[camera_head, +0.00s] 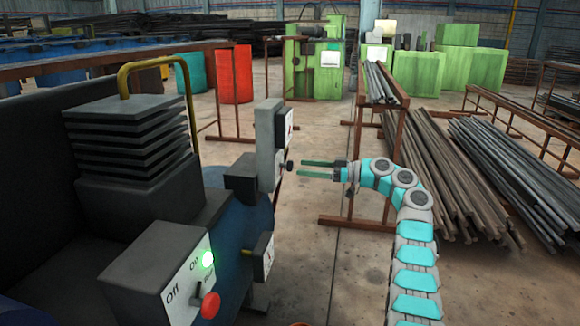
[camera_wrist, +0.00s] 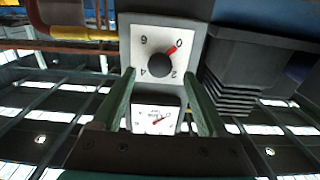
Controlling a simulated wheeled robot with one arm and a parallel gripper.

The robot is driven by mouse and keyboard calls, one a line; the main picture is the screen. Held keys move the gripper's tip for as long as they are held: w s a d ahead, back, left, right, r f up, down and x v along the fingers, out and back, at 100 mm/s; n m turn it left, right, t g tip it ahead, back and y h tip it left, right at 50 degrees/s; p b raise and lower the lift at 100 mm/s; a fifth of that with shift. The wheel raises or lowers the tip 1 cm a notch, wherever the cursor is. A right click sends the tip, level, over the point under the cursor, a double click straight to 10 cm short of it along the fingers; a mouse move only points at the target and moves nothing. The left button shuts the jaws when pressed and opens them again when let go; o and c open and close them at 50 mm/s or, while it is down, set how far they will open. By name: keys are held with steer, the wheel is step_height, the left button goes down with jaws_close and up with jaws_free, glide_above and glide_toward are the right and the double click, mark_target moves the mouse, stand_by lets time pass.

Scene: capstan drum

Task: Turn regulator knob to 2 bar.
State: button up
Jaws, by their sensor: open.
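The regulator knob (camera_head: 289,166) is a small round black knob on the front of the grey upright housing in the head view. In the wrist view the knob (camera_wrist: 160,67) sits on a white dial plate (camera_wrist: 143,38) marked 0, 2, 4 and 6. Its red pointer aims at about 0. My gripper (camera_head: 301,169) is open, its two green fingers just in front of the knob. In the wrist view the gripper (camera_wrist: 159,76) has one finger on either side of the knob, with visible gaps. A white gauge (camera_wrist: 155,120) with a red needle shows between the fingers.
A control box (camera_head: 165,275) with a lit green On button and a red knob stands at the lower left. A dark stack of plates (camera_head: 130,140) stands behind it. A steel rack with bars (camera_head: 385,85) stands behind my arm. Open floor lies below the gripper.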

mark_target(290, 166)
steer(key=a, duration=0.2)
steer(key=w+a, duration=0.1)
steer(key=a, duration=0.2)
steer(key=shift+w+a, duration=0.1)
steer(key=shift+a, duration=0.15)
steer(key=shift+c, duration=0.2)
jaws_close()
